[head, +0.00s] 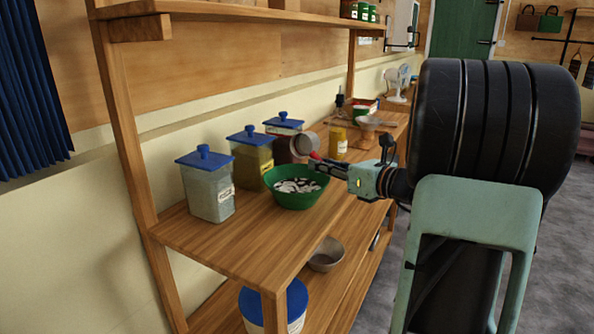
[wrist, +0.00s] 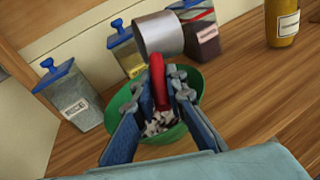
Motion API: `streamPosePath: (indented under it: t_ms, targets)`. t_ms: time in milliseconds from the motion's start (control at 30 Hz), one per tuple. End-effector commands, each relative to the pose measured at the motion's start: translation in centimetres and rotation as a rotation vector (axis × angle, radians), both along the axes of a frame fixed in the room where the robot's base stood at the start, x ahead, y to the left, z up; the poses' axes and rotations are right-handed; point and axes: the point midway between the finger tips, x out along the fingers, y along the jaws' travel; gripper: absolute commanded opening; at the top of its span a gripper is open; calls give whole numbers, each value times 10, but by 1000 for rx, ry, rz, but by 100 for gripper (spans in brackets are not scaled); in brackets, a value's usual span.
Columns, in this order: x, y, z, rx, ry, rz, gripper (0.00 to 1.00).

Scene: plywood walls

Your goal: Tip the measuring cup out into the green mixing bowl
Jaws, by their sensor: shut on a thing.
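The measuring cup (head: 304,143) is grey metal with a red handle. My gripper (head: 322,162) is shut on that handle and holds the cup above the far side of the green mixing bowl (head: 296,203). The bowl stands on the wooden bench and holds many white and dark pieces. In the wrist view the cup (wrist: 158,34) lies beyond my fingertips (wrist: 168,88), tilted, and its inside does not show. I cannot tell whether anything is in it. The bowl (wrist: 120,98) is below my fingers, which partly hide it.
Blue-lidded canisters (head: 209,188) stand along the wall, left of and behind the bowl. A yellow jar (head: 338,143) and another bowl (head: 368,123) are farther along the bench. A metal bowl (head: 326,255) sits on the lower shelf. The front bench corner is clear.

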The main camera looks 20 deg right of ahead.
Motion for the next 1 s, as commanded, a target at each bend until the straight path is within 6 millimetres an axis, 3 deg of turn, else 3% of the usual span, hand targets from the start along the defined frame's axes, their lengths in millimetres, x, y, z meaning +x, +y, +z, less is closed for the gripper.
streamPosePath:
  t_ms: [467,1000]
  targets:
    - [10,-12,7,117,95,1,0]
    - [10,-11,8,258,209,3,0]
